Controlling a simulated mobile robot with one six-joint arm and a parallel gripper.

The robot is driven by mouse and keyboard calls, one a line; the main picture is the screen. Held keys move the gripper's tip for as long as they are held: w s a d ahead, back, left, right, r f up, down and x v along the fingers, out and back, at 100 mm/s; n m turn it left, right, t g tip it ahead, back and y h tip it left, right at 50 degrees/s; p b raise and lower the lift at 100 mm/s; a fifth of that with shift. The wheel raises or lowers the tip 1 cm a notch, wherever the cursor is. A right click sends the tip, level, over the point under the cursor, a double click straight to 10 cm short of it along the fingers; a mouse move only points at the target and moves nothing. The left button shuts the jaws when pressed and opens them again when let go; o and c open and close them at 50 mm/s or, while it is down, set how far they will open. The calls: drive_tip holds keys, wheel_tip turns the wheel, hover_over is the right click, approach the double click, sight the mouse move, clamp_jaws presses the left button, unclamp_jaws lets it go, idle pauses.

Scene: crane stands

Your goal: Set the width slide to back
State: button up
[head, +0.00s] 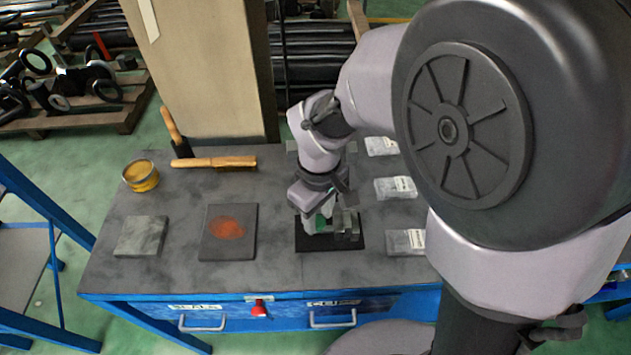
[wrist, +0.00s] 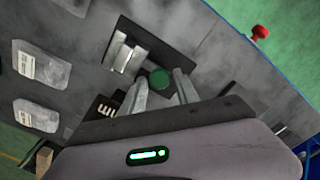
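A small fixture with grey metal blocks (head: 347,226) stands on a black plate (head: 302,240) on the workbench; I take it to hold the width slide. A round green knob (head: 320,223) sits at its left side. In the wrist view the metal blocks (wrist: 127,55) and the green knob (wrist: 160,79) show on the black plate. My gripper (wrist: 161,84) is open, its two fingers apart with the knob showing between their tips. Whether the fingers touch the knob I cannot tell. In the head view my arm hides part of the fixture.
The grey bench (head: 180,270) also holds a rust-stained dark plate (head: 229,232), a grey slab (head: 141,236), a yellow tin (head: 141,176) and a wooden-handled tool (head: 213,162). Labelled packets (head: 395,188) lie right of the fixture. A red knob (head: 260,308) is on the front edge.

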clamp_jaws()
idle(1.4)
